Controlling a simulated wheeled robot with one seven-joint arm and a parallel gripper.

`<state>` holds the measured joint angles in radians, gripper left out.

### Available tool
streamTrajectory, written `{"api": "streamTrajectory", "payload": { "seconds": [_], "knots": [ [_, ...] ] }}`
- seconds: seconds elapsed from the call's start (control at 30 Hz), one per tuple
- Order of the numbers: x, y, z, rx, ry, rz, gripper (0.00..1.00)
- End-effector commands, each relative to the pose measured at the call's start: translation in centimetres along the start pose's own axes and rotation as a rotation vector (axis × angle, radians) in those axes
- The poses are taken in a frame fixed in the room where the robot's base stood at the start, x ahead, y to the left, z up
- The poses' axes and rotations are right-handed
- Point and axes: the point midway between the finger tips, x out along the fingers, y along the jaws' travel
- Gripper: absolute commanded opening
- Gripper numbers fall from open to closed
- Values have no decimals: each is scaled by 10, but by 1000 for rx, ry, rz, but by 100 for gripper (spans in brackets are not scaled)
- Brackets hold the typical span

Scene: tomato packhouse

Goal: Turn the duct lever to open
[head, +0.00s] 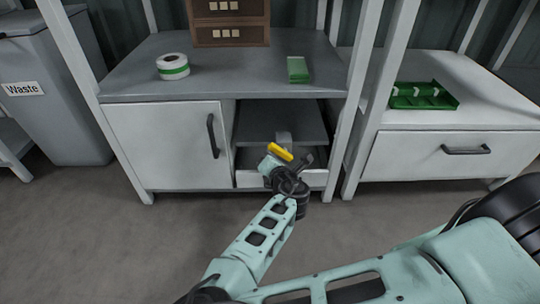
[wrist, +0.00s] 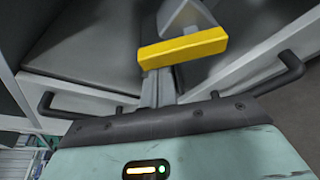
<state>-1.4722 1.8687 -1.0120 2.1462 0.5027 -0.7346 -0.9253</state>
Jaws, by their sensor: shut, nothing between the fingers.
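The duct lever has a yellow bar-shaped grip (head: 280,152) and stands in front of the open bay under the bench. In the head view the grip slants down to the right, with a pale grey piece just behind it. In the wrist view the yellow grip (wrist: 182,48) lies nearly level across the end of my fingers, in front of a grey wedge-shaped piece. My gripper (wrist: 158,86) is shut and empty, with its fingers right at the grip. The grip hides the fingertips, so I cannot tell whether they touch it.
A white cabinet door (head: 165,145) is left of the bay. A black handle (wrist: 285,75) shows close by my gripper on a white front. Tape (head: 173,66) and a green box (head: 298,69) lie on the bench. A green tray (head: 440,103) is on the right-hand bench.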

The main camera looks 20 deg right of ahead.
Motion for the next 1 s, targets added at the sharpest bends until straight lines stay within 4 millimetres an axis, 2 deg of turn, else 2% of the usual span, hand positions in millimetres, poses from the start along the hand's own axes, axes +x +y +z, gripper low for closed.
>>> {"api": "streamTrajectory", "payload": {
  "seconds": [0.6, 1.0],
  "knots": [
    [-9, 2, 28, 541, -5, 187, 0],
    [-12, -2, 36, 765, -4, 266, 0]
  ]
}}
